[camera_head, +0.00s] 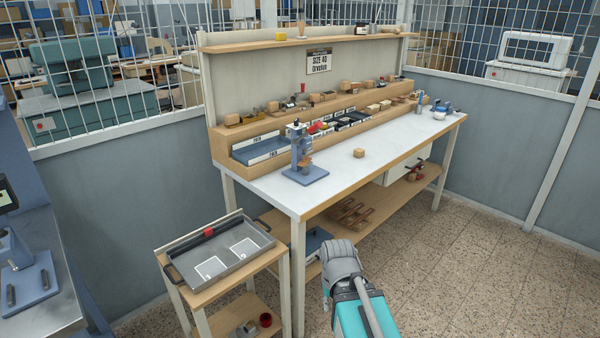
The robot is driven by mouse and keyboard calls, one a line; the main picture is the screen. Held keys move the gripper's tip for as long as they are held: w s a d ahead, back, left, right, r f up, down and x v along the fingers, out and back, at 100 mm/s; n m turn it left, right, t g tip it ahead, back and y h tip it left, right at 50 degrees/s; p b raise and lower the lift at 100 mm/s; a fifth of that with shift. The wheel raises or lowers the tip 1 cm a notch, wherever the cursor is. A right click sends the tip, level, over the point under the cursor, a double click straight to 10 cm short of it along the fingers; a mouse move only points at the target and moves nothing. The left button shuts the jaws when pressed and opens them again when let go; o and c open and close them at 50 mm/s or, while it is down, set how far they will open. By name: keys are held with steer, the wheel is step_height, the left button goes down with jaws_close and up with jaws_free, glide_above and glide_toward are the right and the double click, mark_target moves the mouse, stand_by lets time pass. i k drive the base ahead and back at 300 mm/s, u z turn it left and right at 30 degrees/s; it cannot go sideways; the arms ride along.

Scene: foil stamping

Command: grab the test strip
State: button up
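I cannot pick out a test strip with certainty at this size. A grey tray (186,243) with dark handles on a small wooden cart bears two pale square patches, a near one (210,268) and a far one (244,248), and a small red item (208,232) at its back edge. A blue hand press (303,172) stands on the workbench's left part, with a small orange-brown part at its middle. My arm's grey and teal links reach up from the bottom edge, right of the cart. My gripper's fingers do not show.
The white-topped workbench (400,146) has a small wooden block (359,153) and much bare room. Stepped racks with bins and blocks line its back. Another blue press (28,270) stands on a table at far left. The speckled floor at right is clear.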

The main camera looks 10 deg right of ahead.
mark_target(306, 160)
steer(key=u, duration=0.75)
steer(key=i, duration=0.5)
steer(key=z, duration=0.8)
